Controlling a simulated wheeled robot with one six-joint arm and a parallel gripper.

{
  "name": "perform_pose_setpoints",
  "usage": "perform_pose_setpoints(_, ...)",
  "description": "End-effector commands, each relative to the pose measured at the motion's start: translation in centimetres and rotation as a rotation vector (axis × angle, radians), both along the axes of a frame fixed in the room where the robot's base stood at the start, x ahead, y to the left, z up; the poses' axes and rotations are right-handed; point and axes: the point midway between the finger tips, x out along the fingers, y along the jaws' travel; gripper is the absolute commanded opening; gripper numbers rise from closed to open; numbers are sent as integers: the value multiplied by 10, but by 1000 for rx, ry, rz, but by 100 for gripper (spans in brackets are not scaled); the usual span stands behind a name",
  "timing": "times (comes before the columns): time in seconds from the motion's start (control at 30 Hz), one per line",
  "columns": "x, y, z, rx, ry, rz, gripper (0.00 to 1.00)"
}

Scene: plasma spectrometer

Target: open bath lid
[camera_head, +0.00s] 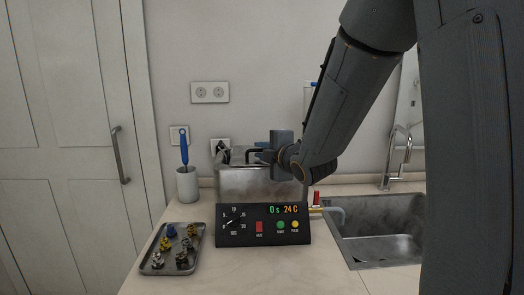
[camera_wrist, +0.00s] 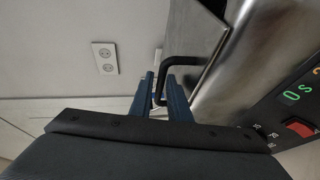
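The bath (camera_head: 258,183) is a brushed-metal box behind a black control panel (camera_head: 262,225) that reads 0 s and 24 C. In the wrist view the bath's metal side (camera_wrist: 255,55) fills the upper right. A black bent lid handle (camera_wrist: 183,61) sticks out from the metal lid (camera_wrist: 190,30). My gripper (camera_head: 262,153) is at the top of the bath. In the wrist view its two blue fingers (camera_wrist: 163,95) are apart, with part of the handle between them. I cannot tell whether they touch it. A dark gap shows beside the lid's edge, but I cannot tell the lid's tilt.
A metal tray (camera_head: 152,266) with several small fittings lies at the front left. A white cup (camera_head: 187,186) with a blue tool stands behind it. A sink (camera_head: 375,240) with a tap (camera_head: 398,150) is at the right. Wall sockets (camera_head: 210,92) are behind the bath.

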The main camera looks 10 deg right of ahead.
Motion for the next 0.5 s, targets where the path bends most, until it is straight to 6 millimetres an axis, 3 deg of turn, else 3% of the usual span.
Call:
perform_pose_setpoints(0.1,0,0,0,0,0,0,16)
perform_pose_setpoints(0.2,0,0,0,0,0,0,1)
perform_pose_setpoints(0.5,0,0,0,1,0,0,0)
